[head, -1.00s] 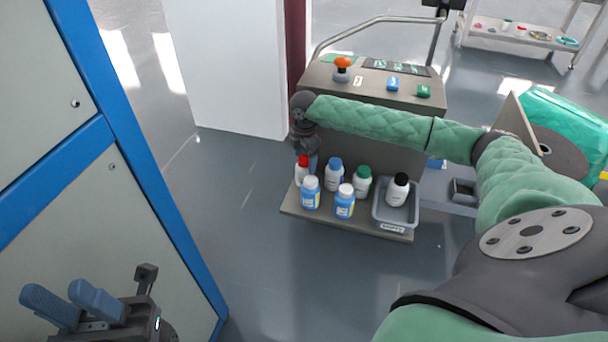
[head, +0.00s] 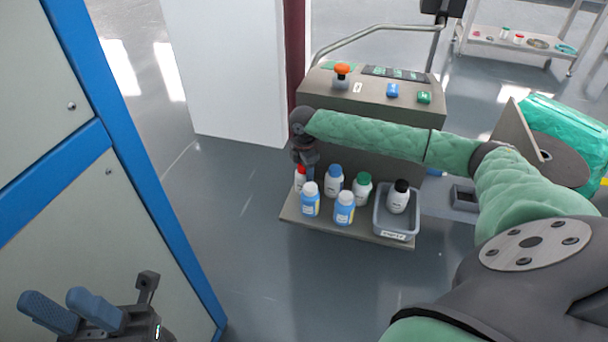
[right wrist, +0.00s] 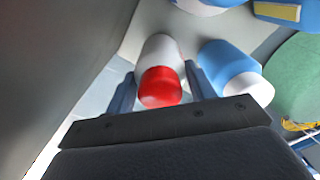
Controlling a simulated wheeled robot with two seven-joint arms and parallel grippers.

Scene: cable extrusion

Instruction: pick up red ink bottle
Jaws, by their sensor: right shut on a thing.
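The red ink bottle, white with a red cap, stands at the left back of the shelf (head: 340,231) in the head view, partly hidden by my right gripper (head: 309,172) and a neighbouring bottle. In the right wrist view the red ink bottle (right wrist: 160,80) lies between the two blue fingers of my right gripper (right wrist: 157,84), which is shut on it. My left gripper (head: 72,308) is at the lower left of the head view, far from the bottles, with its two blue fingers apart and nothing between them.
Two blue bottles with white caps (head: 310,200) (head: 344,209), a blue-capped bottle (head: 334,181) and a green-capped bottle (head: 362,188) crowd the shelf. A grey tray (head: 381,221) holds a black-capped bottle (head: 398,197). A control panel (head: 365,98) stands behind; a blue-framed cabinet (head: 150,180) is at left.

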